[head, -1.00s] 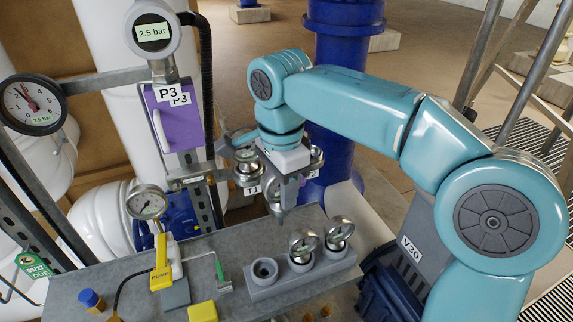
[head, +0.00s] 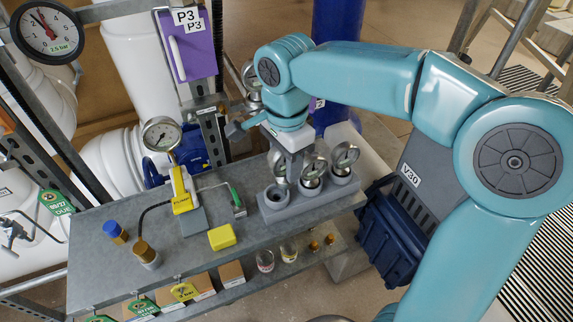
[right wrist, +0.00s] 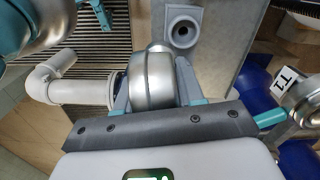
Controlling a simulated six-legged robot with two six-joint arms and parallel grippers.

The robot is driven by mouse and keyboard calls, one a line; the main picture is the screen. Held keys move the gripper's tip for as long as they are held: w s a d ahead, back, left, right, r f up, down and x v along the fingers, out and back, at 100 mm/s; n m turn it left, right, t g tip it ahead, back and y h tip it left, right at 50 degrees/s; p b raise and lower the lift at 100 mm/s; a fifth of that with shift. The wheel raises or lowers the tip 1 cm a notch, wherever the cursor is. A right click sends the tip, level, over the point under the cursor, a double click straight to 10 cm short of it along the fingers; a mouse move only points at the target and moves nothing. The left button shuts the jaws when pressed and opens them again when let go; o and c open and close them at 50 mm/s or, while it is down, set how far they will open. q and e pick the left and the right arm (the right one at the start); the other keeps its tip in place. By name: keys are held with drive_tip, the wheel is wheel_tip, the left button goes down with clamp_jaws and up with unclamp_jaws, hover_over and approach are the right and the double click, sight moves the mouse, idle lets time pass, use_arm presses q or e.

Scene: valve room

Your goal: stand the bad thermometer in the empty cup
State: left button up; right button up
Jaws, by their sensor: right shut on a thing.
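My right gripper (head: 288,176) is shut on a round silver-cased thermometer (right wrist: 152,80), which sits between its fingers in the right wrist view. In the head view its dial (head: 277,161) is partly hidden by the fingers, and I cannot read it. The gripper is just above and behind the empty cup (head: 277,194), the leftmost on a grey rack (head: 290,213). The empty cup also shows in the right wrist view (right wrist: 182,32), apart from the held thermometer. Two other thermometers (head: 314,166) (head: 345,155) stand in the other cups. My left gripper is not in view.
The rack stands on a grey bench (head: 110,275). A yellow pump (head: 183,195) with a gauge, a green-handled tool (head: 237,200) and a yellow block (head: 222,237) are left of it. Behind the bench is a pipe; a T1 label (right wrist: 288,78) shows there.

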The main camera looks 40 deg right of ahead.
drive_tip(key=w+d+f+b, duration=0.1)
drive_tip(key=w+f, duration=0.3)
drive_tip(key=shift+w+f, duration=0.15)
drive_tip(key=shift+w, duration=0.25)
drive_tip(key=shift+d+f, duration=0.1)
drive_tip(key=shift+f, duration=0.1)
idle(0.9)
drive_tip(key=shift+f+b, duration=0.25)
drive_tip(key=shift+b, duration=0.1)
drive_tip(key=shift+f, duration=0.15)
drive_tip(key=shift+f+b, duration=1.75)
drive_tip(key=shift+f, duration=0.35)
drive_tip(key=shift+f, duration=0.1)
drive_tip(key=shift+f+b, duration=0.35)
drive_tip(key=shift+f, duration=0.05)
